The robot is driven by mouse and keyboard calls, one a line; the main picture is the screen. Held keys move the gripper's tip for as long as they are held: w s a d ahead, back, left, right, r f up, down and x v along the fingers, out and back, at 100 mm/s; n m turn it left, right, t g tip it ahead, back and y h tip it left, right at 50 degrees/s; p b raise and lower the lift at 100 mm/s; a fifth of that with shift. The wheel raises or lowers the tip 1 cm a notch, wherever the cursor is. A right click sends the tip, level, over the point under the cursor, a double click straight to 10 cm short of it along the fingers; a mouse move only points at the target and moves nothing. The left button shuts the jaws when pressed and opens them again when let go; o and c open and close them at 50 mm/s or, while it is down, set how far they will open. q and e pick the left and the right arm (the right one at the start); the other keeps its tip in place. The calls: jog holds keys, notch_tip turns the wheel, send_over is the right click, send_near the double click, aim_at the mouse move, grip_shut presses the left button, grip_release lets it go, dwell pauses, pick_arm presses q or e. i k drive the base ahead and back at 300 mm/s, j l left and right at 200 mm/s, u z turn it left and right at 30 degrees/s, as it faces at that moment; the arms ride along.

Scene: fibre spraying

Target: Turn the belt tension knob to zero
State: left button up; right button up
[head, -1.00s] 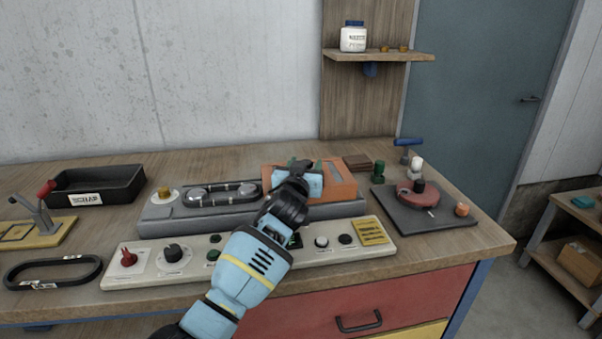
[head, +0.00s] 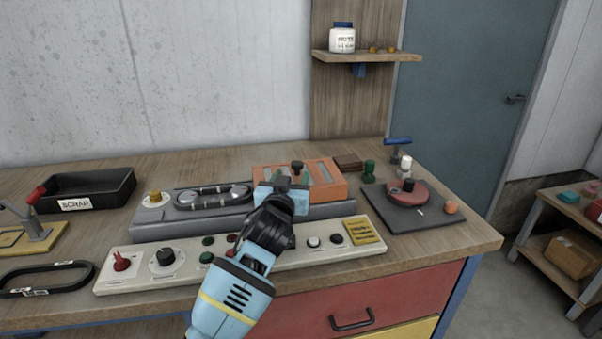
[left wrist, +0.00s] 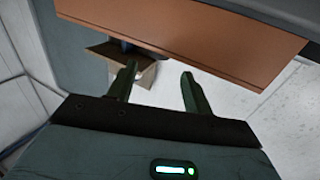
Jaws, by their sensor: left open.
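A brass-yellow knob (head: 155,198) on a round white dial sits at the left end of the grey belt unit (head: 150,229), beside the black belt loop (head: 214,195). The cream control panel (head: 300,262) in front carries a red knob (head: 122,262) and a black knob on a white dial (head: 165,257). I cannot read which knob is labelled belt tension. My left gripper (head: 289,179) is open and empty in front of the orange housing, right of and apart from these knobs. Its open fingers show in the left wrist view (left wrist: 158,85). My right gripper is out of view.
The orange housing (head: 325,176) stands at the belt unit's right end. A black scrap tray (head: 105,187) and loose belt (head: 85,274) lie left. A dark plate (head: 435,219) with a red disc lies right. My left arm hides part of the panel.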

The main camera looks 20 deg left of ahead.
aim_at(166, 257)
jog(key=k+l, duration=0.1)
jog(key=k, duration=0.4)
jog(key=k+l, duration=0.15)
jog(key=k, duration=0.35)
